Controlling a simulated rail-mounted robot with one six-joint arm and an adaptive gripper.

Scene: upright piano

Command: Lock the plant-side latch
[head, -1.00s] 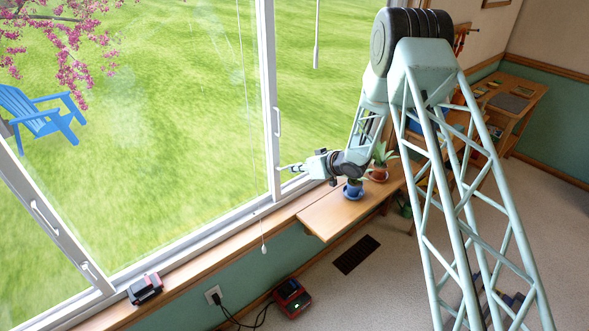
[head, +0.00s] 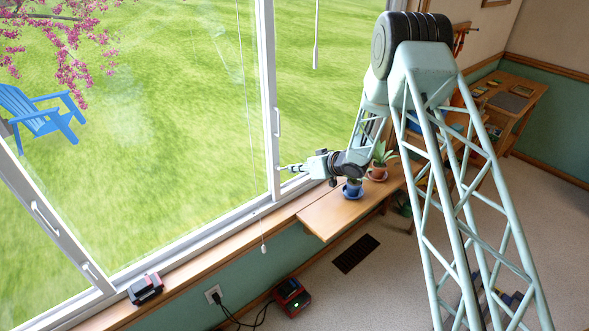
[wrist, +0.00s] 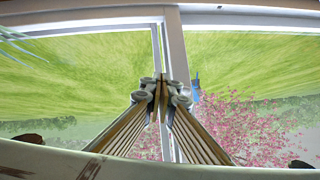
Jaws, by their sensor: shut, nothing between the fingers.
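My gripper (head: 284,168) is shut and empty. It points left at the lower part of the white window upright (head: 268,90) on the plant side. In the wrist view my closed fingertips (wrist: 160,80) are in front of the white upright (wrist: 175,45). The plant-side latch cannot be made out; the fingers and wrist may cover it. I cannot tell whether the fingertips touch the frame. A similar white latch (head: 89,270) shows low on the other window upright at the left.
A blind cord (head: 263,246) hangs left of the gripper. A red and black battery (head: 145,288) sits on the sill.

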